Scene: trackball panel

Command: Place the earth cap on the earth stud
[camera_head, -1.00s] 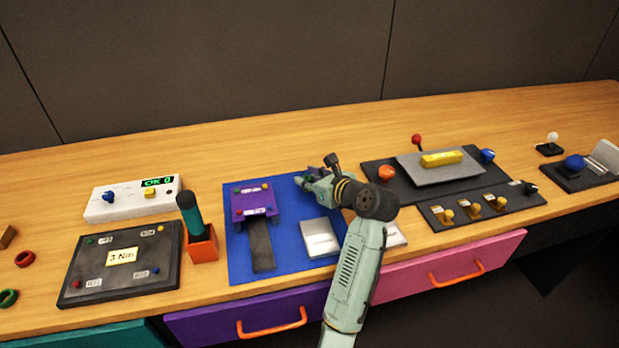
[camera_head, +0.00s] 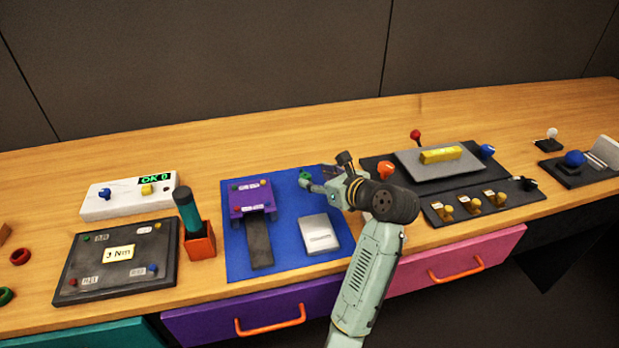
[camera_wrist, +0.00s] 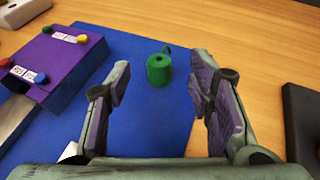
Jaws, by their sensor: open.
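A small green cap (camera_head: 304,175) with a hole in its top and a side tab stands on the blue mat, near its far right corner. It also shows in the wrist view (camera_wrist: 159,70), ahead of and between my fingers, apart from both. My gripper (camera_wrist: 153,88) is open and empty; in the head view (camera_head: 322,182) it is just right of the cap. A purple block (camera_head: 250,200) on the mat carries small coloured studs, including a green one (camera_head: 234,188). The dark "3 Nm" panel (camera_head: 105,285) also has a green stud (camera_head: 84,238). I cannot tell which is the earth stud.
The blue mat (camera_head: 290,215) also holds a white box (camera_head: 320,234) and a dark strip. An orange holder (camera_head: 201,243) with a dark teal handle stands left of it. Dark panels with knobs (camera_head: 440,175) lie to the right. Wood behind the mat is clear.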

